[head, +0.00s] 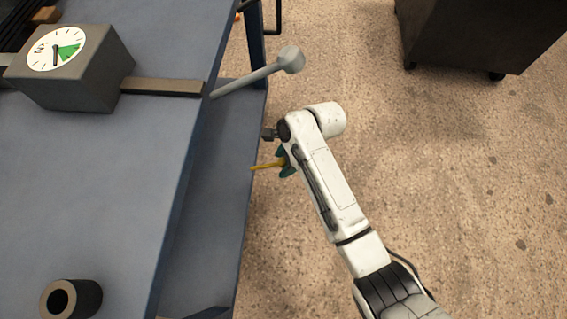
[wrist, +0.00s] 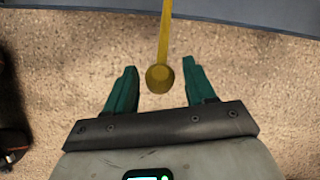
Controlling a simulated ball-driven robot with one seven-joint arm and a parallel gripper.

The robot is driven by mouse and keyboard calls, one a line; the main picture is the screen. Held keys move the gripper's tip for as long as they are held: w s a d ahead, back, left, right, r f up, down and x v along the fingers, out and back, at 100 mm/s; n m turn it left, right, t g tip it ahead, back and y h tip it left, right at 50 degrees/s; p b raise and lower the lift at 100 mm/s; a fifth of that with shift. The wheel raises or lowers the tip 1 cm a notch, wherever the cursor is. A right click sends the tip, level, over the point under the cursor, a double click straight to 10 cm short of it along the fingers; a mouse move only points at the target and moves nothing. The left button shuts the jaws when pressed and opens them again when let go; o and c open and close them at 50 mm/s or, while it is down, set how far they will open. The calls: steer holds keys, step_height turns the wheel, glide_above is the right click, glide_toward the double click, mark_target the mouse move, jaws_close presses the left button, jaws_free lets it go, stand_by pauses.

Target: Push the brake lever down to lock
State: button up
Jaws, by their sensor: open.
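A yellow lever, which looks like the brake lever (wrist: 164,35), has a round knob at its near end in the wrist view. In the head view the yellow lever (head: 262,167) sticks out past the side of the blue bench, below the bench top. My gripper (wrist: 159,68) has teal fingers spread apart, one on each side of the knob. I see a gap between the knob and each finger. In the head view my gripper (head: 286,164) is at the lever's end, partly hidden by my white arm. The lever's base is hidden.
A grey lever with a round end (head: 291,59) juts from the blue bench (head: 110,185) above my gripper. A dial gauge box (head: 85,85) and a dark hollow cylinder (head: 86,297) are on the bench. A dark cabinet (head: 470,35) stands at the top right. Open floor lies to the right.

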steer(key=shift+a+f, duration=0.1)
steer(key=shift+f, duration=0.2)
steer(key=shift+c, duration=0.3)
jaws_close()
